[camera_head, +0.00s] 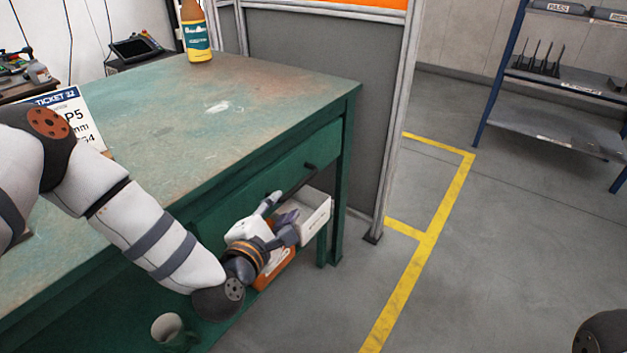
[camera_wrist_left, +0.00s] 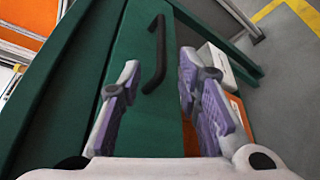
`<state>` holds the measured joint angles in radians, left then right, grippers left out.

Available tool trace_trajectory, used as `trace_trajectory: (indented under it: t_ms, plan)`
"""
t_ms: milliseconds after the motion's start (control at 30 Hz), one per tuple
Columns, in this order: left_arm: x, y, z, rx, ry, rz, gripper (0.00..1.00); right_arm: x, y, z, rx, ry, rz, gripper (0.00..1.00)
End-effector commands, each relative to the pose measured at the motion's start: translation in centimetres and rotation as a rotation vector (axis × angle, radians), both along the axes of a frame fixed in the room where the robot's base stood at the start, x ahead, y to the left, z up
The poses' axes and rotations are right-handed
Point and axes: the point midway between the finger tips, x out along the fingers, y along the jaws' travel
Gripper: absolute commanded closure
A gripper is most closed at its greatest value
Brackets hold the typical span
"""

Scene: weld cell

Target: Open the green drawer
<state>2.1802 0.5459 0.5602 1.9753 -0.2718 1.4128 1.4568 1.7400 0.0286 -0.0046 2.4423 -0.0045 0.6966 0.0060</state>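The green drawer (camera_head: 252,186) is in the front of the green workbench, and its front looks flush with the bench. Its black bar handle (camera_head: 305,173) is partly hidden by my left gripper (camera_head: 280,216), which is in front of and slightly below the drawer. In the left wrist view the drawer front (camera_wrist_left: 135,120) fills the middle. The handle (camera_wrist_left: 156,55) lies ahead, between the lines of the two purple-padded fingers of my left gripper (camera_wrist_left: 163,90). The fingers are open and empty. No contact with the handle shows. My right gripper is not in view.
A white bin (camera_head: 316,218) and an orange bin (camera_head: 276,272) sit under the drawer, close to my left gripper. A mug (camera_head: 168,328) stands lower left. A bottle (camera_head: 196,38) and a ticket sign (camera_head: 84,120) stand on the bench.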

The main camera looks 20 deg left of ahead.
Motion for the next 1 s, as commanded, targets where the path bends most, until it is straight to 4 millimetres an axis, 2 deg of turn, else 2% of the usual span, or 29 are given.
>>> trace_trajectory:
  t_ms: [300, 433, 600, 833, 967, 1000]
  plan:
    - [7.3, -0.2, -1.9, 0.006, 0.002, -0.003, 0.69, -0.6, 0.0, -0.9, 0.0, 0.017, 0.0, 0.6]
    - [9.6, -0.2, -2.4, 0.005, 0.004, -0.002, 0.69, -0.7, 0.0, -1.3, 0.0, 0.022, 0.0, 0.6]
    - [10.9, -0.2, -2.6, 0.005, 0.006, -0.005, 0.69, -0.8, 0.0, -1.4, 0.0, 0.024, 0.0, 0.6]
    - [11.0, -0.2, -2.6, 0.004, 0.005, -0.004, 0.69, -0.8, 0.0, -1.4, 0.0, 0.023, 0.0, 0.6]
    - [11.0, -0.2, -2.6, 0.005, 0.006, -0.005, 0.98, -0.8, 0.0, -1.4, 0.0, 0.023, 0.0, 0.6]
    - [11.0, -0.2, -2.6, 0.005, 0.006, -0.005, 1.0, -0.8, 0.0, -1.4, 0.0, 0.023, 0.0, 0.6]
